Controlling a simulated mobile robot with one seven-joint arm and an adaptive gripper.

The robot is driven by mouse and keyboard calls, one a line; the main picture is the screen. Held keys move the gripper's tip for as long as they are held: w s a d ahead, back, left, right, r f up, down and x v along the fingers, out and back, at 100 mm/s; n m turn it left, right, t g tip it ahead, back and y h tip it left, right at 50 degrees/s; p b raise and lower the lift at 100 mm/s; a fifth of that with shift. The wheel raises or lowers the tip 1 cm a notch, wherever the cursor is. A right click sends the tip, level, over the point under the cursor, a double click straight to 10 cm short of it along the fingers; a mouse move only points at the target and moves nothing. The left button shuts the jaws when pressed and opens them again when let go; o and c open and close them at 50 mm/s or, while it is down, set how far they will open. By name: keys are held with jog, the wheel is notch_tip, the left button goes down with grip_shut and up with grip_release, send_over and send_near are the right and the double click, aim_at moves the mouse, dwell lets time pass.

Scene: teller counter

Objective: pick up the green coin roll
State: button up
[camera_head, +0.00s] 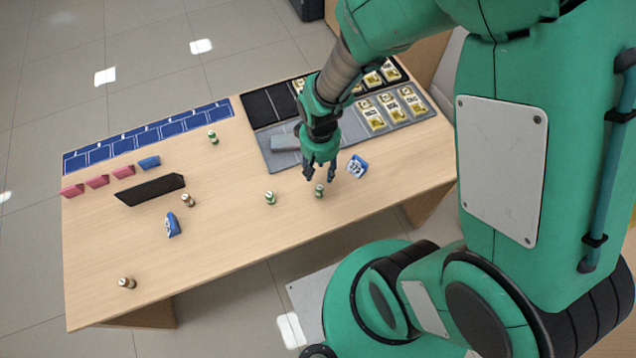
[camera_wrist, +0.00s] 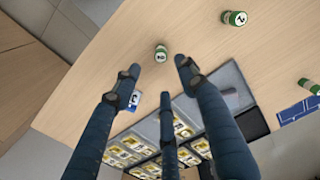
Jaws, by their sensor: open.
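Three green-and-white coin rolls stand on the wooden table. One green coin roll (camera_head: 319,190) is just below my gripper (camera_head: 321,174) in the head view. A second green coin roll (camera_head: 270,198) stands to its left, and a third (camera_head: 213,137) is farther back by the blue mat. In the wrist view the nearest roll (camera_wrist: 161,53) shows just beyond my gripper's fingertips (camera_wrist: 158,70), with the others at the upper right (camera_wrist: 235,18) and right edge (camera_wrist: 309,86). My fingers are spread and empty, apart from the roll.
A blue-and-white pack (camera_head: 357,167) lies close right of my gripper. A grey tray (camera_head: 283,161) and a black tray with bar-like pieces are behind. Brown rolls (camera_head: 188,200) (camera_head: 127,283), another blue pack (camera_head: 172,225) and a black block (camera_head: 150,190) are left. The front table area is clear.

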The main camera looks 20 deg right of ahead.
aim_at(320, 188)
jog(key=shift+f, duration=0.2)
notch_tip(320, 188, down, 8)
jog(key=shift+f+b, duration=0.1)
jog(key=shift+b, duration=0.95)
jog(key=shift+f, duration=0.1)
jog(key=shift+w+d+f+b, duration=0.1)
jog(key=shift+f+b, duration=0.35)
jog(key=shift+f, duration=0.9)
jog(key=shift+w+f+b, duration=0.1)
jog(key=shift+f+b, duration=0.35)
jog(key=shift+f, duration=0.85)
jog(key=shift+c, duration=0.3)
grip_shut()
